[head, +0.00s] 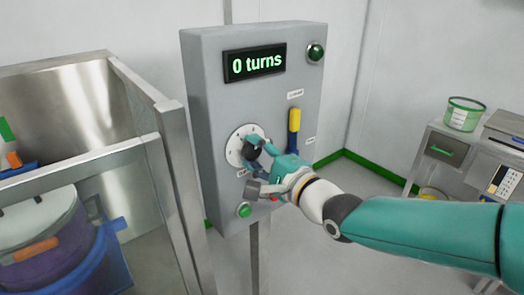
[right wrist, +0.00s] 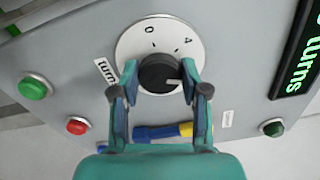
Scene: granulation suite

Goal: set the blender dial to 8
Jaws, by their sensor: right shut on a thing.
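The blender dial is a black knob (right wrist: 158,72) on a round white plate (right wrist: 130,45) with the numbers 0 and 4 visible. The plate also shows on the grey control box in the head view (head: 234,155). My right gripper (right wrist: 160,76) has its two fingers on either side of the knob, shut on it. The knob's white mark points right in the right wrist view, past the 4, toward one finger. Any number there is hidden. The display (head: 257,61) reads "0 turns". My left gripper is not in view.
A yellow and blue lever (head: 294,128) sits right of the dial. A green button (head: 244,210) is below it, with a red button (right wrist: 77,126) nearby. A green lamp (head: 316,51) is at the top right. A steel enclosure stands left; a bench with a tub (head: 463,115) stands right.

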